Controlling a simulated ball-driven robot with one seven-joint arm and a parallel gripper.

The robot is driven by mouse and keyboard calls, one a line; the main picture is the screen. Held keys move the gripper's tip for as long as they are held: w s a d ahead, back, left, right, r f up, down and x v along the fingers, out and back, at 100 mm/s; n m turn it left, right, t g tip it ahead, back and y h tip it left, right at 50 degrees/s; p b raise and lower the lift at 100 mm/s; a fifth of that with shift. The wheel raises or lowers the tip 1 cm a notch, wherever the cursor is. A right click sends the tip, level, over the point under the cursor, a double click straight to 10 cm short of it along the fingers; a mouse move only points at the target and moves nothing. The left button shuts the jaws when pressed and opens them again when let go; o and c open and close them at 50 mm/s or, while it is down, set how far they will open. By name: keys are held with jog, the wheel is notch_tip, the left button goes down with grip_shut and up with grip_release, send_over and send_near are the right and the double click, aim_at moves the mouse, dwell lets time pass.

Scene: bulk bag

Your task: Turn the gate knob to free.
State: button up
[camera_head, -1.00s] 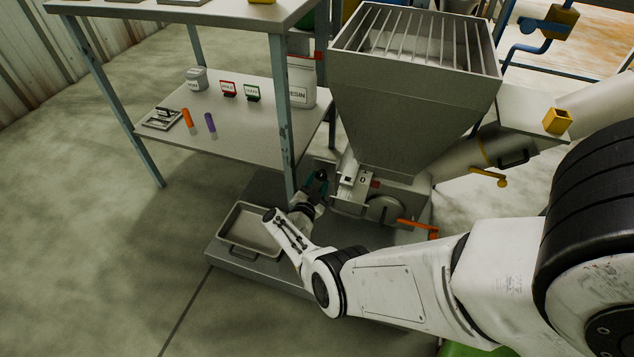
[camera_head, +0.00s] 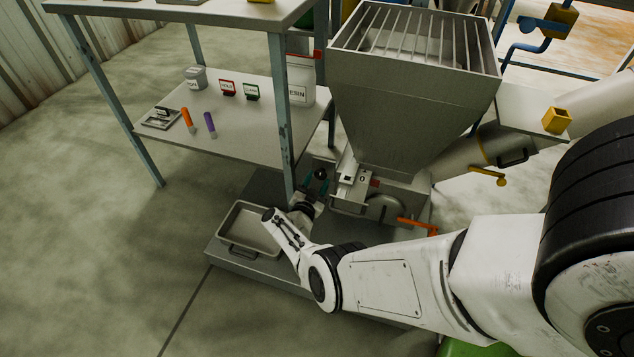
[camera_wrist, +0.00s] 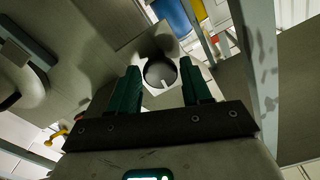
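The gate knob (camera_wrist: 160,73) is a round dark knob with a white pointer mark, on a pale plate (camera_wrist: 151,41) in the wrist view. The mark points toward the bottom of that picture, slightly right. In the head view the knob (camera_head: 321,173) is a small dark spot left of the hopper's outlet. My gripper (camera_wrist: 162,78) has its two teal fingers apart, one on each side of the knob, with visible gaps. I cannot tell how far the tips are from the plate. In the head view my gripper (camera_head: 317,184) is small and partly hidden by my wrist.
The hopper (camera_head: 412,110) with a grated top stands right of the knob. A bench leg (camera_head: 282,125) is close on the left. A grey tray (camera_head: 230,222) lies below on the platform. An orange handle (camera_head: 416,226) sticks out at the right.

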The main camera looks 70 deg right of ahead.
jog(key=o, duration=0.3)
jog(key=shift+o, duration=0.2)
jog(key=a+p, duration=0.3)
jog(key=a, duration=0.7)
jog(key=shift+s+a+p, duration=0.35)
jog(key=shift+s+p, duration=0.05)
jog(key=shift+s, duration=0.05)
